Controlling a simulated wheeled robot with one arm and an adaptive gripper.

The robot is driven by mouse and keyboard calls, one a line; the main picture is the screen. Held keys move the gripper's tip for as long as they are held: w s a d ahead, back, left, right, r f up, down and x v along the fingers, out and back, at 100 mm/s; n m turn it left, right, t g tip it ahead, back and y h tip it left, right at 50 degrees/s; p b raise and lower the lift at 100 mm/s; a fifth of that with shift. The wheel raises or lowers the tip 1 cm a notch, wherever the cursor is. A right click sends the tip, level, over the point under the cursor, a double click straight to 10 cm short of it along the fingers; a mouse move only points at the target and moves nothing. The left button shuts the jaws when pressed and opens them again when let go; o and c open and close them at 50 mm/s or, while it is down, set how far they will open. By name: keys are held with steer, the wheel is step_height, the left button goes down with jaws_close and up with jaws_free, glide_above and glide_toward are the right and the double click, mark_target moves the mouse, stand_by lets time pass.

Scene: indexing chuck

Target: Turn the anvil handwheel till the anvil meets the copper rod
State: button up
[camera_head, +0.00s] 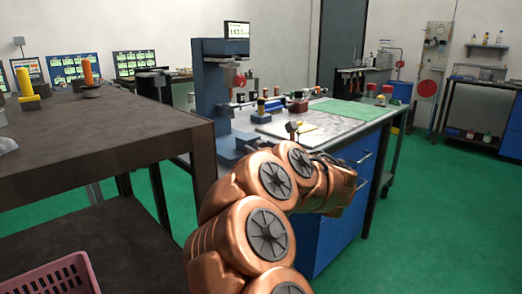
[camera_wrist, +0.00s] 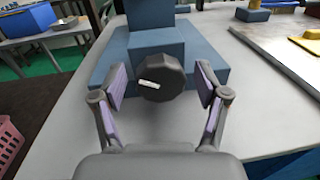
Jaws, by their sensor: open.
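A dark faceted handwheel (camera_wrist: 160,78) with a white mark sits on the front of a blue machine base (camera_wrist: 112,62) in the wrist view. My gripper (camera_wrist: 161,88) is open, with one finger to the left and one to the right of the handwheel. I cannot tell whether either finger touches it. In the head view the tall blue machine (camera_head: 211,95) stands at the left end of the bench, with a small display on top and a red round part (camera_head: 240,82) on its side. My arm hides the gripper there. I cannot make out the anvil or the copper rod.
The light bench top (camera_wrist: 258,105) is clear to the right of the base. A plate with a yellow item (camera_wrist: 306,42) lies farther right. A dark table (camera_head: 100,125) stands at the left in the head view, with a pink basket (camera_head: 48,279) below it.

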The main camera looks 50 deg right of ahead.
steer(key=c, duration=1.2)
steer(key=shift+o, duration=0.2)
steer(key=shift+m, duration=0.3)
